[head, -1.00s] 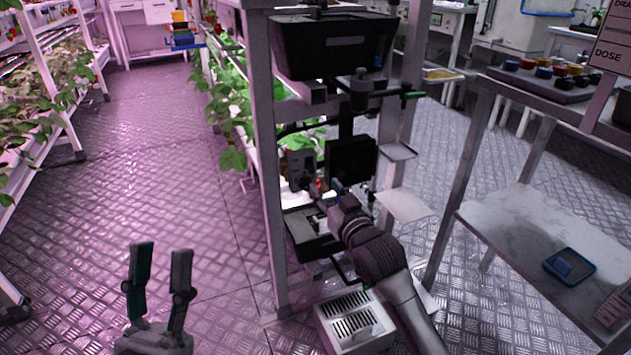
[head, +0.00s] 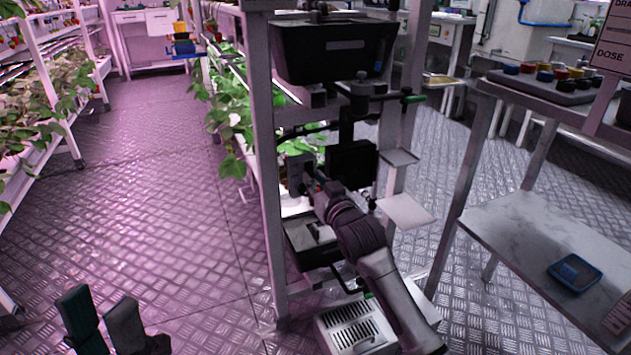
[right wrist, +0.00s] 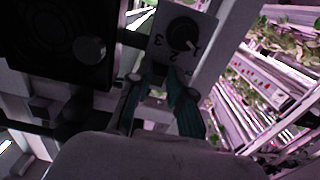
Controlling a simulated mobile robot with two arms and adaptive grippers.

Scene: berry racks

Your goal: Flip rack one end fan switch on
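The fan switch (right wrist: 184,32) is a dark round knob on a pale grey box, with the figures 1, 2 and 3 printed around it. In the head view its grey box (head: 297,172) sits on the rack end, left of a black box. My right gripper (right wrist: 154,80) is just below the knob, its fingertips apart at the box's lower part with nothing seen between them. In the head view it is small and partly hidden by my right wrist. My left gripper (head: 98,302) is low at the left, fingers apart and empty, over the floor.
A black bin (head: 333,50) is above on the rack. A vented white box (head: 355,322) stands below my right arm. A table (head: 535,235) with a blue tray (head: 575,272) is at right. The left aisle is clear.

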